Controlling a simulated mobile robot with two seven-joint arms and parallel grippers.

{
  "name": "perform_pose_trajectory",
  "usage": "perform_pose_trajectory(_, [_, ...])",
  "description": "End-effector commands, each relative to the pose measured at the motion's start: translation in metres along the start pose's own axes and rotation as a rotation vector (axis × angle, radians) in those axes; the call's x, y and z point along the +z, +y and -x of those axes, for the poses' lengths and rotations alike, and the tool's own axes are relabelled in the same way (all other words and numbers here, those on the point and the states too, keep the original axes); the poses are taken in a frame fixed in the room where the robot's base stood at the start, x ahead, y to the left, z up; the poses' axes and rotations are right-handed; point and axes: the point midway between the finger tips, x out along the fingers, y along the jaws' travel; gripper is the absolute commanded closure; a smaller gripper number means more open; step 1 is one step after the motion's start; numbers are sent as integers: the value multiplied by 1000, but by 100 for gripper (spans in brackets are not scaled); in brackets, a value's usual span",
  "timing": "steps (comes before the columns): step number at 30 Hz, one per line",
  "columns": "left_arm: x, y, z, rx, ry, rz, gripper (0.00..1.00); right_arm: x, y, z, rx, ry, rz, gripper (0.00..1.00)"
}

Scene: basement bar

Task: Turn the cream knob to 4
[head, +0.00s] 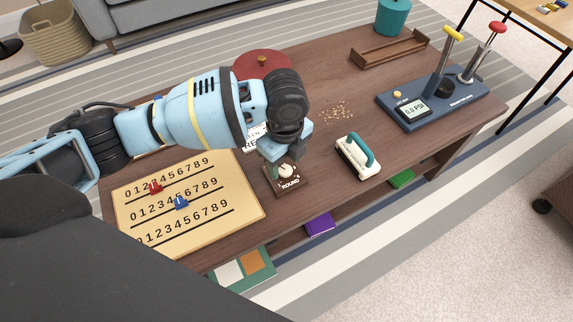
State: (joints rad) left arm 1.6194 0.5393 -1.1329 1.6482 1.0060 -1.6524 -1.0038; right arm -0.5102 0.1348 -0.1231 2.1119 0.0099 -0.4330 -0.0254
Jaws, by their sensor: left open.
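The cream knob (286,171) sits on a small dark brown base marked "ROUND" (290,184) on the wooden table. Its dial numbers and pointer are too small to read. My left gripper (284,160) points down right over the knob, with its fingers at the knob's upper side. It is open, and I cannot tell whether a finger touches the knob. Part of the base's far side is hidden by the gripper. My right gripper is not in view.
A number board (240,222) with a red and a blue marker lies left of the base. A teal-handled white tool (357,157) stands to the right. A pressure gauge unit (440,108), wooden tray (392,50) and red disc (262,64) lie farther back. Crumbs (337,112) are scattered mid-table.

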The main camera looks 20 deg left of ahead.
Motion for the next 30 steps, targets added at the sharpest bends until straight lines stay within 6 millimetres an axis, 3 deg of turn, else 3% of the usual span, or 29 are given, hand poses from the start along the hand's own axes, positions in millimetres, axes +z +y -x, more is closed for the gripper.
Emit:
perform_pose_trajectory(4, [0,0,-17,2,0,0,48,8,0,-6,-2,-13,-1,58])
perform_pose_trajectory(12, [0,0,-18,0,0,0,48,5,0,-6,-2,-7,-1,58])
perform_pose_trajectory(23, [0,0,-18,0,0,0,93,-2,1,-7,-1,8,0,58])
perform_pose_trajectory(30, [0,0,-16,0,0,-22,93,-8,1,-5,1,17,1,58])
